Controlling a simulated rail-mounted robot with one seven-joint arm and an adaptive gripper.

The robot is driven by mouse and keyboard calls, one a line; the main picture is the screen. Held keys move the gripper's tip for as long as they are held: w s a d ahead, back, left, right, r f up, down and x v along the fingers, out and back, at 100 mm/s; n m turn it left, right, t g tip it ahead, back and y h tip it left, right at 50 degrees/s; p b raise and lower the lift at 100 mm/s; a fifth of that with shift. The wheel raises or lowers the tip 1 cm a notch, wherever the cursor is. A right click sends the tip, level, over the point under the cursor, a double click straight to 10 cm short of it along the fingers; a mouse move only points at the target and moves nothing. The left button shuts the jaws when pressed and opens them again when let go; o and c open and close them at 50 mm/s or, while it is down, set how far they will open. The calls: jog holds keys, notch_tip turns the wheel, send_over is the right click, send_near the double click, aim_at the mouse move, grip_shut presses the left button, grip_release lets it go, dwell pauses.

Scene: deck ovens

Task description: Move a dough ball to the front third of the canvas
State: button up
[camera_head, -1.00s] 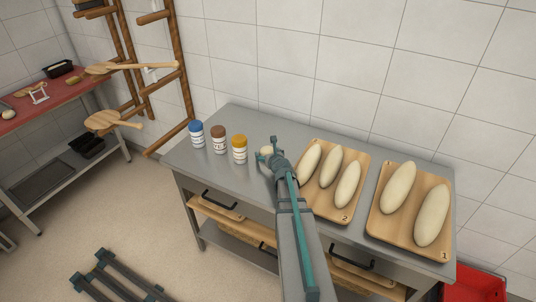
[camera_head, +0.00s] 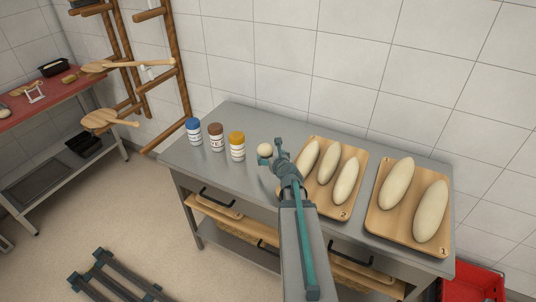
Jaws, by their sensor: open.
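A small pale dough ball (camera_head: 265,150) sits on the grey steel table between the yellow-capped jar and the first board. My gripper (camera_head: 271,151) is open, its fingers around or just beside the ball; the view does not show whether they touch it. A canvas cannot be made out in this view.
Board 2 (camera_head: 341,212) with several long loaves lies just right of my gripper, and board 1 (camera_head: 411,243) with two loaves lies farther right. Jars with blue (camera_head: 193,131), brown (camera_head: 216,137) and yellow (camera_head: 237,146) caps stand to the left. Bare tabletop (camera_head: 206,170) lies in front of them.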

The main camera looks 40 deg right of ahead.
jog(key=shift+o, duration=0.4)
jog(key=shift+v, duration=1.7)
